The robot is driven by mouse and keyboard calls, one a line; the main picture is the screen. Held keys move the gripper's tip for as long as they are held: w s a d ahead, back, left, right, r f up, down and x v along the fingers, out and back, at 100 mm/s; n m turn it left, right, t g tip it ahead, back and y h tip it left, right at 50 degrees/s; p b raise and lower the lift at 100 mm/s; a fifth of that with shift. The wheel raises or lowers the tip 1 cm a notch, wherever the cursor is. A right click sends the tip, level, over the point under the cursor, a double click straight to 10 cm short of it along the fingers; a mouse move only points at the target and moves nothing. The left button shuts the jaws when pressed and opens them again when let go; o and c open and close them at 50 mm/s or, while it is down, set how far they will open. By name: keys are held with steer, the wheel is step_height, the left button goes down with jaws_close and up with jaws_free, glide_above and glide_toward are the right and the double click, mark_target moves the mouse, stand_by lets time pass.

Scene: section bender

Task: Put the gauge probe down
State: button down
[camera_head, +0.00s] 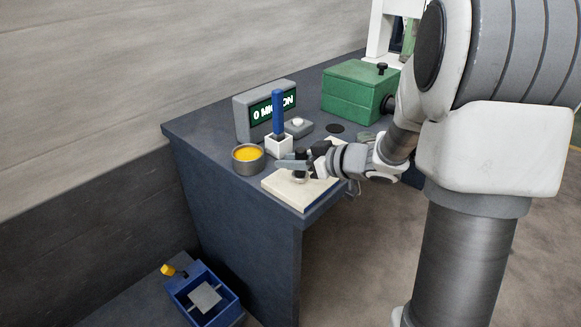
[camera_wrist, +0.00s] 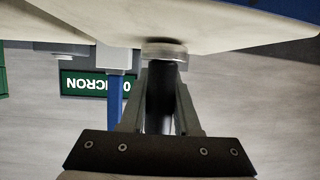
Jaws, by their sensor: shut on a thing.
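My gripper (camera_head: 297,163) is shut on the gauge probe, over the cream board (camera_head: 318,194) at the table's near corner. In the head view the probe's grey round foot (camera_head: 299,178) shows below the fingers; my gripper hides much of the rest. In the wrist view, which looks upside down, the probe's black shaft (camera_wrist: 161,95) stands between the two fingers (camera_wrist: 162,80). Its pale disc-shaped foot lies at or very close to the board's face (camera_wrist: 220,25), with a dark shadow there. I cannot tell whether they touch.
Left of the board stands a grey pot of yellow stuff (camera_head: 248,159). Behind are a blue-handled tool (camera_head: 278,112) in a white block (camera_head: 279,146) and a grey display (camera_head: 243,117) reading "0 MICRON". A green box (camera_head: 354,92) stands farther back. A blue tray (camera_head: 203,297) sits low at left.

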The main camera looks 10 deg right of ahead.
steer(key=shift+f, duration=0.15)
steer(key=c, duration=0.6)
jaws_free()
steer(key=shift+c, duration=0.2)
steer(key=p+v, duration=0.4)
steer(key=v, duration=0.8)
